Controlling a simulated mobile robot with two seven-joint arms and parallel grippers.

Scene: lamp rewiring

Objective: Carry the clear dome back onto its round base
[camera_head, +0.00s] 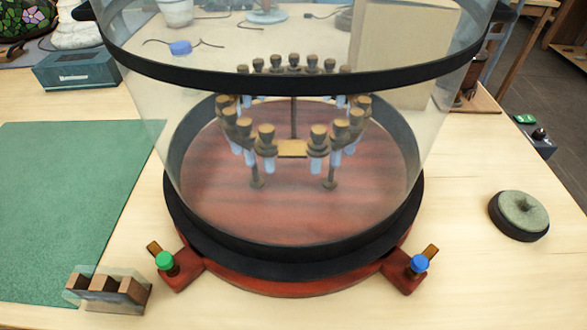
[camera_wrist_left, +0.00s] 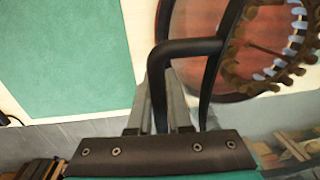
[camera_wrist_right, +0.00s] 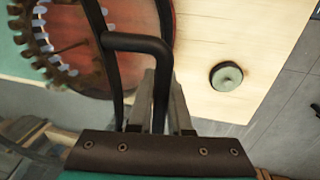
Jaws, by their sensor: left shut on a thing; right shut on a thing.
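The clear dome (camera_head: 142,125) is upright over the round base (camera_head: 290,288), with a black band around its glass. Its lower edge is close to the base's dark rim; whether they touch or a small gap remains, I cannot tell. Inside the dome stands a ring of cork-topped vials (camera_head: 266,140). My left gripper (camera_wrist_left: 160,78) is shut on a black side handle (camera_wrist_left: 185,48) of the dome. My right gripper (camera_wrist_right: 156,80) is shut on the opposite black handle (camera_wrist_right: 135,43). The dome's top is outside the head view.
Two red feet with a green knob (camera_head: 164,260) and a blue knob (camera_head: 419,263) stick out in front. A wooden block holder (camera_head: 108,290) stands front left, by a green mat (camera_head: 60,200). A round green-topped pad (camera_head: 520,212) lies right. A teal box (camera_head: 80,68) stands back left.

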